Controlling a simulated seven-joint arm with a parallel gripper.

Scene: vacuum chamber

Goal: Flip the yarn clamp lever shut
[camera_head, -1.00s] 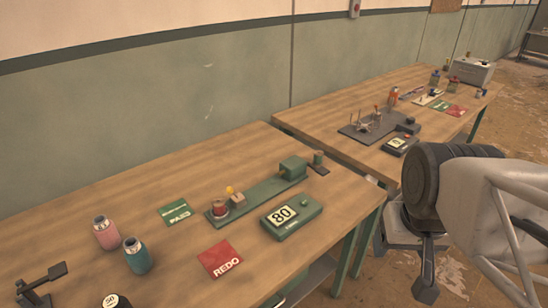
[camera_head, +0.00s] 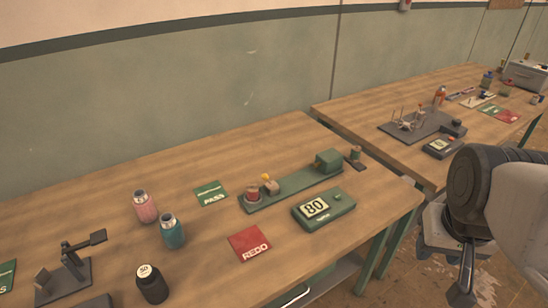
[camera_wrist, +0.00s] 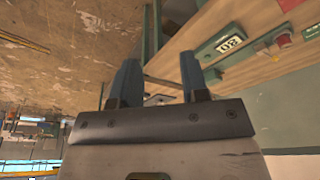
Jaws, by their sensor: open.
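A long green yarn fixture (camera_head: 300,186) lies on the near wooden table. A red spool (camera_head: 252,192) sits at its left end. Beside the spool is a small tan block (camera_head: 271,188) with a yellow knob (camera_head: 265,177) raised above it, which looks like the clamp lever; its exact angle is too small to tell. A green box (camera_head: 328,161) stands at the fixture's right end. My gripper (camera_head: 462,283) hangs off the table's right side, well away from the fixture. In the wrist view my gripper (camera_wrist: 161,75) has its two fingers apart with nothing between them.
A green box with an "80" display (camera_head: 324,208) lies in front of the fixture. Green PASS (camera_head: 211,194) and red REDO (camera_head: 250,243) cards lie nearby. Pink (camera_head: 145,207) and teal (camera_head: 172,232) bottles stand left. A second table (camera_head: 400,150) stands behind at right.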

